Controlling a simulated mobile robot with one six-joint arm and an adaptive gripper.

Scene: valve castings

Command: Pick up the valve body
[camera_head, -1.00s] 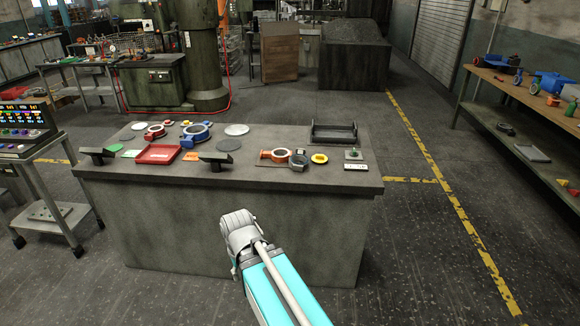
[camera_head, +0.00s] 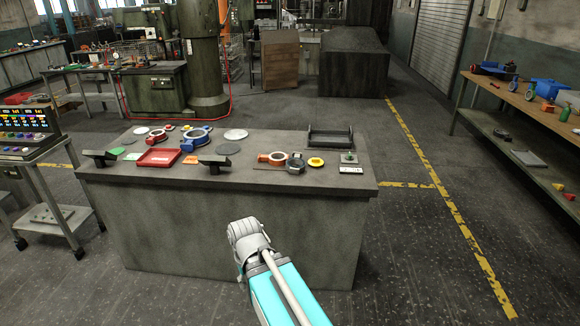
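Several ring-shaped valve castings lie on the grey workbench (camera_head: 230,235) in front of me. One is a blue casting (camera_head: 187,146) with a pale ring, left of the bench's middle. A smaller red casting (camera_head: 157,137) lies to its left. An orange casting (camera_head: 265,157) with a pale ring lies right of the middle, next to a dark metal ring (camera_head: 296,164). I cannot tell which one is the valve body. My arm's teal link and grey joint show in front of the bench. My gripper is not in view.
The bench also bears a red tray (camera_head: 158,158), a black open tray (camera_head: 331,136), dark stands (camera_head: 214,164), a yellow disc (camera_head: 315,162) and a small green-knobbed box (camera_head: 349,164). A control panel cart (camera_head: 30,150) stands left. Floor is free right of the bench.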

